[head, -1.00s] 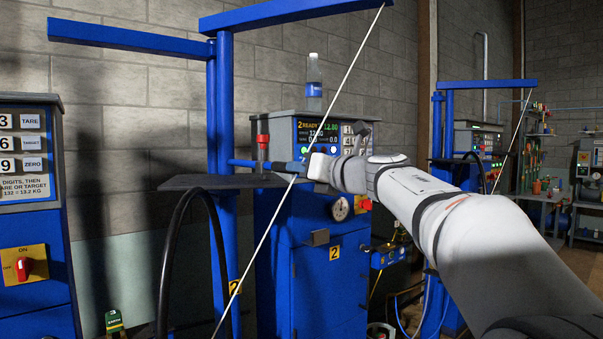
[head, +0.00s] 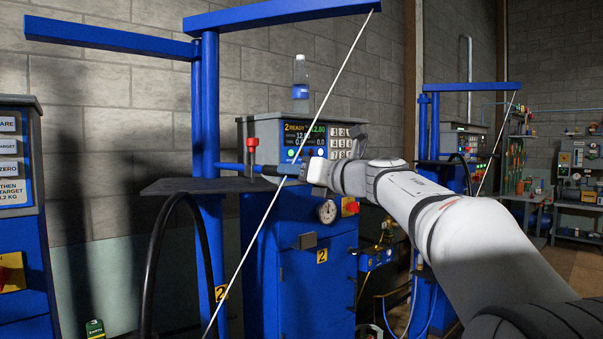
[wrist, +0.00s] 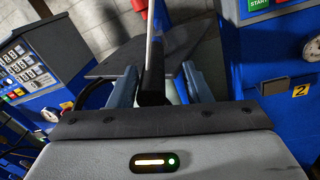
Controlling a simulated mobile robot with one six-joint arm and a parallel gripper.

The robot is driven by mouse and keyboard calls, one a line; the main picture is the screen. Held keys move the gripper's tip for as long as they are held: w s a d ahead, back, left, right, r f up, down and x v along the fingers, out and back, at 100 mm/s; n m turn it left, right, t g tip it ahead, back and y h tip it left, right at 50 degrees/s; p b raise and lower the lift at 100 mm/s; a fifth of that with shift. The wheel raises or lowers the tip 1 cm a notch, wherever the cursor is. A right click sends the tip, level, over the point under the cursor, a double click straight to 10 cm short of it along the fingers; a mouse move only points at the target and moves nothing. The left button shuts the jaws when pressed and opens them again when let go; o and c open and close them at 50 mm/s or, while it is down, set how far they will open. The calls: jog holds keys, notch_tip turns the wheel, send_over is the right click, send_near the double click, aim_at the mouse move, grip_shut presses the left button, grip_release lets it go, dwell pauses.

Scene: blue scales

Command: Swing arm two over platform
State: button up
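A blue post marked 2 (head: 207,100) carries a blue overhead arm (head: 285,13) reaching right. A thin white rod (head: 258,230) slants down from that arm's end. The dark flat platform (head: 170,187) sits at the post, left of my gripper (head: 282,170). In the wrist view, my gripper's two blue fingers (wrist: 160,82) stand apart. A black sleeve (wrist: 153,86), in line with the white rod (wrist: 151,35), lies between them, nearer the left finger, with a gap on its right. The grey platform (wrist: 115,60) shows beyond the fingers. Where the sleeve ends below is hidden.
Blue scale cabinet 2 (head: 300,270) stands behind my gripper, its display reading READY, with a bottle (head: 300,80) on top. A red-topped handle (head: 252,146) stands just beyond. A black hose (head: 155,260) curves below the platform. Another blue console (head: 15,240) is at left.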

jog(key=shift+s, duration=0.1)
jog(key=v, duration=0.7)
jog(key=shift+s+d+b, duration=0.2)
jog(key=shift+d+b, duration=0.05)
jog(key=shift+b, duration=0.1)
